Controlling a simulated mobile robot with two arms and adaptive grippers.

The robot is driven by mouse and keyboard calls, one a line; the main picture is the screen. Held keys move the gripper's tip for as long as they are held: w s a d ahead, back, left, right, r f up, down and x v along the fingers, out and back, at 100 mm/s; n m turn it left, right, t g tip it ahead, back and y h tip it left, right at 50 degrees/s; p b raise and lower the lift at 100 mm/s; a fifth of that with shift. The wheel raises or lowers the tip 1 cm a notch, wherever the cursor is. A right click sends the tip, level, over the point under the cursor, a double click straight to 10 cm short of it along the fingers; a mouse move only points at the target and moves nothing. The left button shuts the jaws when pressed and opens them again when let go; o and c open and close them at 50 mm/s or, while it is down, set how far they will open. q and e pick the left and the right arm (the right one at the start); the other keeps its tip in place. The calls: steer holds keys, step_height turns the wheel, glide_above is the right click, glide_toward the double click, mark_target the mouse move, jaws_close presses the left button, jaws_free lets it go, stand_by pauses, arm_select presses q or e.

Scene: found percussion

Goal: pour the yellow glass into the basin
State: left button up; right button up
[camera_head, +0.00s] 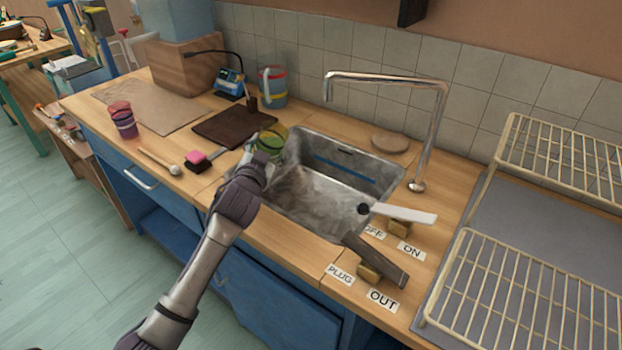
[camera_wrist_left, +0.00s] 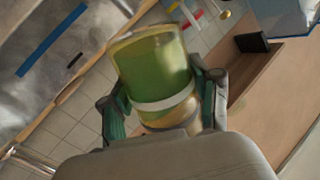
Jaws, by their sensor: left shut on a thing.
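The yellow glass (camera_head: 273,137) is a clear yellowish tumbler that looks green inside, with a pale band low on its side. My left gripper (camera_head: 258,160) is shut on it and holds it at the left rim of the basin. In the left wrist view the glass (camera_wrist_left: 155,65) stands between the two fingers of the gripper (camera_wrist_left: 162,105). Its exact tilt is hard to tell. The basin (camera_head: 322,197) is a worn metal sink set in the wooden counter, with a blue stripe on its back wall. My right gripper is not in view.
A chrome faucet (camera_head: 432,130) arches behind the basin. Two levers, a white one (camera_head: 404,214) and a dark one (camera_head: 375,258), stand at its right. A wire rack (camera_head: 520,300) is at far right.

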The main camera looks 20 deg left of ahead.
mark_target(275, 158)
arm_select(q)
steer(key=shift+w+d+f+m+b, duration=0.1)
steer(key=shift+d+f+m+b, duration=0.1)
steer(key=shift+f, duration=0.15)
steer(key=shift+w+d+f+m+b, duration=0.1)
steer(key=shift+f+m+b, duration=0.1)
steer(key=shift+f, duration=0.15)
steer(key=shift+d+r+m, duration=0.1)
steer(key=shift+m, duration=0.2)
steer(key=shift+d+f+m, duration=0.2)
steer(key=shift+d+m, duration=0.1)
steer(key=shift+m, duration=0.1)
steer(key=shift+d+f+m, duration=0.1)
steer(key=shift+f+m, duration=0.2)
steer(key=shift+m, duration=0.7)
steer(key=shift+f+m+g+y, duration=0.15)
steer(key=shift+f+m+g, duration=0.1)
steer(key=shift+m, duration=0.45)
steer(key=shift+f+m+g+y, duration=0.15)
steer(key=shift+f+m, duration=0.1)
steer(key=shift+m, duration=0.45)
stand_by(0.4)
steer(key=shift+f+m+p, duration=0.25)
steer(key=shift+m+p, duration=0.45)
steer(key=shift+p, duration=0.2)
stand_by(0.4)
steer(key=shift+w+d+r+m+y+p, duration=0.3)
steer(key=shift+d+r+m+p, duration=0.35)
steer(key=shift+p, duration=0.5)
